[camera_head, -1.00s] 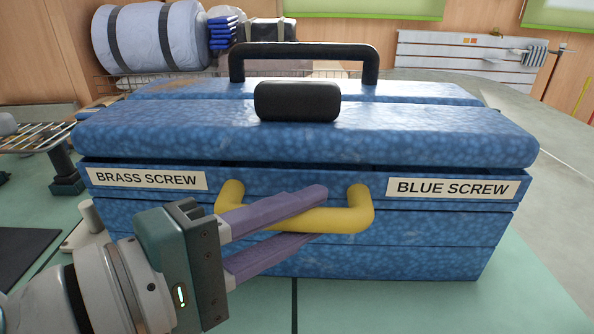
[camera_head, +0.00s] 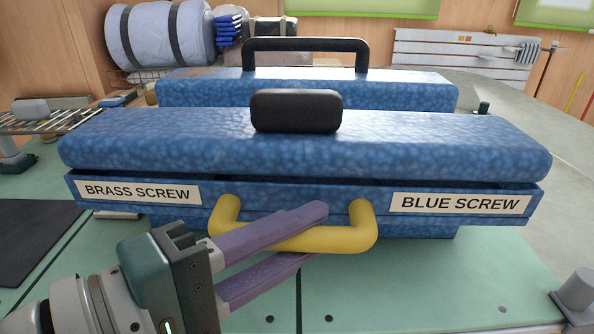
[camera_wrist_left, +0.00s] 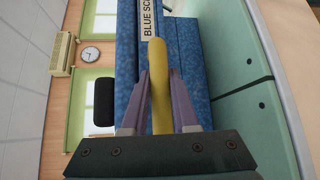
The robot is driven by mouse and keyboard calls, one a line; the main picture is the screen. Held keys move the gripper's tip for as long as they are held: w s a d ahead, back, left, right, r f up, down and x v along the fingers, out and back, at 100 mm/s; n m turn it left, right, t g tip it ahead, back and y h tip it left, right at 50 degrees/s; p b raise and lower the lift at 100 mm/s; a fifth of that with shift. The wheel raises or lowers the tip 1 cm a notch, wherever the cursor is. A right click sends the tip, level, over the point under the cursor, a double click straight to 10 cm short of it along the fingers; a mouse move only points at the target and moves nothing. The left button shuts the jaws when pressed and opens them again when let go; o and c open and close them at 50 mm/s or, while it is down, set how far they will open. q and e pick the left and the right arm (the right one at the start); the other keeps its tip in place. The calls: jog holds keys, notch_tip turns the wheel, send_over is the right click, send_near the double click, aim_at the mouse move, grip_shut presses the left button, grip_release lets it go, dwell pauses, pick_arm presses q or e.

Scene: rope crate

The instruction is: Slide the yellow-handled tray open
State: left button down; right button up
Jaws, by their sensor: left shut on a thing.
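A blue speckled toolbox (camera_head: 300,92) with a black carry handle (camera_head: 305,47) stands on the green bench. Its front tray (camera_head: 330,193), labelled BRASS SCREW and BLUE SCREW, sticks out toward me together with the lid (camera_head: 420,143) above it, which has a black grip (camera_head: 296,111). The yellow handle (camera_head: 345,238) is on the tray's front. My left gripper (camera_head: 310,232) is shut on the handle, one purple finger above the bar and one below. The left wrist view shows the handle (camera_wrist_left: 160,85) between both fingers. The tray's inside is hidden under the lid.
The green bench (camera_head: 420,280) is clear in front of the toolbox. A grey post (camera_head: 576,290) stands at the right edge. A dark mat (camera_head: 30,240) and a wire rack (camera_head: 50,122) are at the left. A bedroll (camera_head: 160,38) lies behind.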

pick_arm(q)
jog(key=shift+s, duration=0.45)
jog(key=shift+w, duration=0.1)
jog(key=c, duration=0.7)
grip_release()
jog(key=shift+w, duration=0.1)
jog(key=b+v, duration=0.1)
jog(key=v, duration=0.9)
